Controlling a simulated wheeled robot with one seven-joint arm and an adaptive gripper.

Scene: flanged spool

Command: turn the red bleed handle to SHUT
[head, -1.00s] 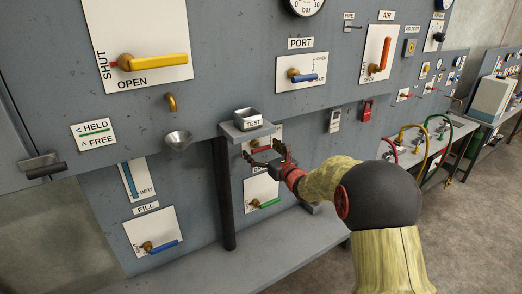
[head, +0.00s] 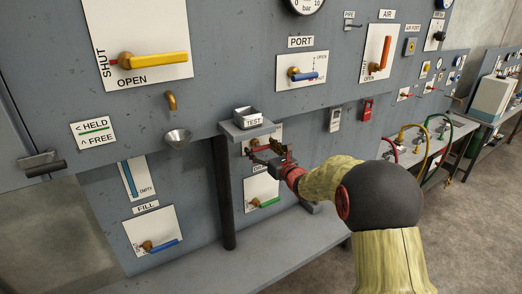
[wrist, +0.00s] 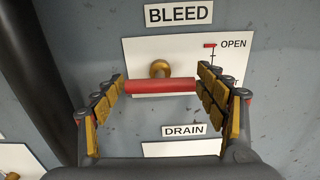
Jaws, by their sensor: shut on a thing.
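The red bleed handle (wrist: 160,86) lies level across its white plate (wrist: 135,58) in the wrist view, with a brass hub (wrist: 160,68) behind its middle. It lies level like the small red OPEN mark (wrist: 209,45). The lower label is partly hidden by my right finger; only its last letter shows. My gripper (head: 268,150) is at the bleed plate under the TEST shelf in the head view. Its fingers are shut on the handle end to end, one padded finger at each end. The fingers hide most of the handle in the head view.
The TEST shelf (head: 236,132) juts out just above my gripper, with a dark post (head: 222,195) to the left. The DRAIN plate with its green handle (head: 266,203) is just below. A grey bench (head: 215,268) runs underneath.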

